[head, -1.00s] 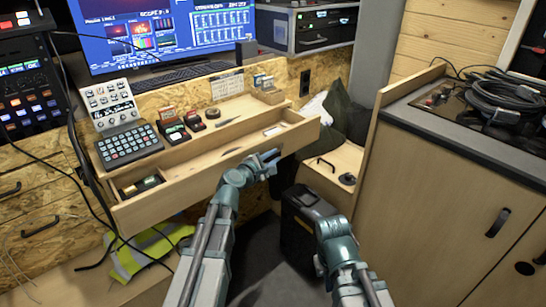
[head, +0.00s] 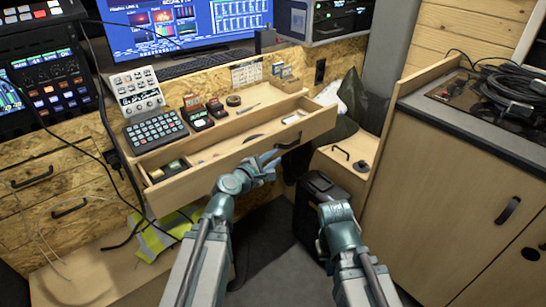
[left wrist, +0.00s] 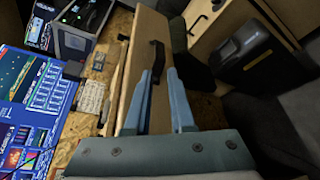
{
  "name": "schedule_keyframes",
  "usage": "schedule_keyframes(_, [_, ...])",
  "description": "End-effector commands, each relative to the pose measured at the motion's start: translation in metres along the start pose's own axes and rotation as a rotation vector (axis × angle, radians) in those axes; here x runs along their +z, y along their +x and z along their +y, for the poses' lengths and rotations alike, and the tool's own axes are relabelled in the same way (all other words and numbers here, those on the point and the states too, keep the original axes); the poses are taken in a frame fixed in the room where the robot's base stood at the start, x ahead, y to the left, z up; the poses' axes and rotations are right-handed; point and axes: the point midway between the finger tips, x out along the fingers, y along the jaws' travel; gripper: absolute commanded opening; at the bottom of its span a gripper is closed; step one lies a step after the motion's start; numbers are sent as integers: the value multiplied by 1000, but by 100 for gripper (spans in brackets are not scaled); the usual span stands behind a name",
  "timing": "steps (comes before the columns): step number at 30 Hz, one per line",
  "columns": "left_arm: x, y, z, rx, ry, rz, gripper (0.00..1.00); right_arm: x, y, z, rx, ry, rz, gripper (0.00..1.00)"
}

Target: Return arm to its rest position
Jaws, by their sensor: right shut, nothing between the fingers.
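My left gripper (head: 268,160) is just in front of the open wooden drawer (head: 215,168), low beside its black handle (head: 288,141). In the left wrist view its two blue fingers (left wrist: 160,72) stand apart with a gap. The handle (left wrist: 157,58) lies beyond the fingertips, and nothing shows held. My right gripper (head: 335,212) hangs low over a black case (head: 318,195) and points away from me. Its fingers are hidden behind its wrist, and no held thing shows.
The drawer sticks out under a desk with a keypad (head: 156,131), small boxes and a monitor (head: 190,28). A wooden cabinet (head: 455,170) with coiled cables (head: 510,85) stands at the right. A yellow vest (head: 165,235) lies low at the left.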

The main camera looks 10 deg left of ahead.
Motion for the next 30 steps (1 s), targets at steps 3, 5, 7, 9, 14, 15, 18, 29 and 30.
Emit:
schedule_keyframes(3, [0, 0, 0, 0, 0, 0, 22, 0, 0, 0, 0, 0, 0, 0])
schedule_keyframes(5, [0, 0, 0, -1, 0, 0, 22, 0, 0, 0, 0, 0, 0, 0])
schedule_keyframes(7, [3, 1, -4, -15, 20, -7, 22, 0, 0, 0, 0, 0, 0, 0])
schedule_keyframes(9, [13, 4, -18, -65, 88, -27, 22, 0, 0, 0, 0, 0, 0, 0])
schedule_keyframes(14, [53, 4, -99, -347, 483, -150, 22, 0, 0, 0, 0, 0, 0, 0])
schedule_keyframes(15, [61, -2, -127, -448, 621, -199, 22, 0, 0, 0, 0, 0, 0, 0])
schedule_keyframes(18, [70, -25, -189, -703, 961, -329, 22, 0, 0, 0, 0, 0, 0, 0])
schedule_keyframes(29, [39, -122, -263, -1383, 1661, -672, 22, 0, 0, 0, 0, 0, 0, 0])
schedule_keyframes(30, [36, -132, -263, -1450, 1709, -702, 22, 0, 0, 0, 0, 0, 0, 0])
